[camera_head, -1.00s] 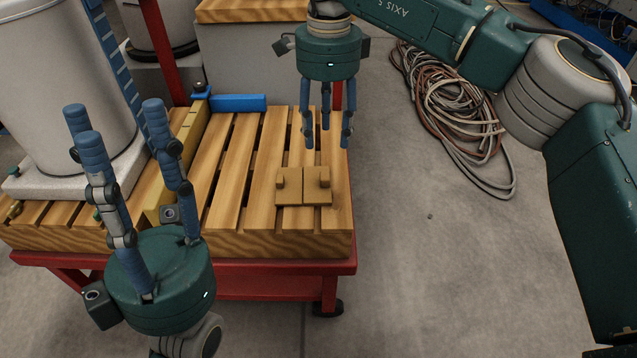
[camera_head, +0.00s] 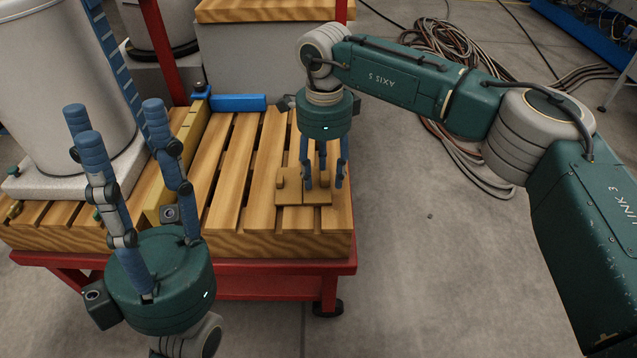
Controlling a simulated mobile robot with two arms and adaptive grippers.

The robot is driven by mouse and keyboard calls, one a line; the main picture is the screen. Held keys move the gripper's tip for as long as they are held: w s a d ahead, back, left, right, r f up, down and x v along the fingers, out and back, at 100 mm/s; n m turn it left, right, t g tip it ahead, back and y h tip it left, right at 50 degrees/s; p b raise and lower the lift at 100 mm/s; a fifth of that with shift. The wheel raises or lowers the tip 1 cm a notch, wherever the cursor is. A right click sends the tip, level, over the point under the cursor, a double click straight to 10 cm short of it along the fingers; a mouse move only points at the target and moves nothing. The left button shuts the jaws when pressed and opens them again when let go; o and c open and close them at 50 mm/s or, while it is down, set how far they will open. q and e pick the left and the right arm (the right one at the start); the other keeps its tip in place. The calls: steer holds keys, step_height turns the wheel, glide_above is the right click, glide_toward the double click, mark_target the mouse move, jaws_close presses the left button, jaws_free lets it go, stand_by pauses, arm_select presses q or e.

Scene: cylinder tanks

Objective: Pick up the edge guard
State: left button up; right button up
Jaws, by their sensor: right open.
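The edge guard (camera_head: 288,194) is a small tan piece with raised blocks, lying near the right front of a slatted wooden pallet (camera_head: 232,170). My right gripper (camera_head: 323,182) points straight down over its right part, with blue fingers spread around the right raised block. The fingers hide part of the guard, and I cannot tell whether they touch it. My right gripper is open. My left gripper (camera_head: 120,140) is at the lower left with its fingers pointing up, spread open and empty, apart from the guard.
A grey cylinder tank (camera_head: 65,90) on a white base stands on the pallet's left. A yellow bar (camera_head: 180,160) and a blue block (camera_head: 238,103) lie on the pallet. The red cart (camera_head: 270,285) carries the pallet. Coiled hoses (camera_head: 455,45) lie on the floor behind.

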mark_target(325, 175)
jaws_close()
step_height(325, 175, up, 10)
stand_by(0.7)
steer(key=shift+d, duration=0.2)
steer(key=shift+f, duration=0.25)
steer(key=shift+f, duration=4.65)
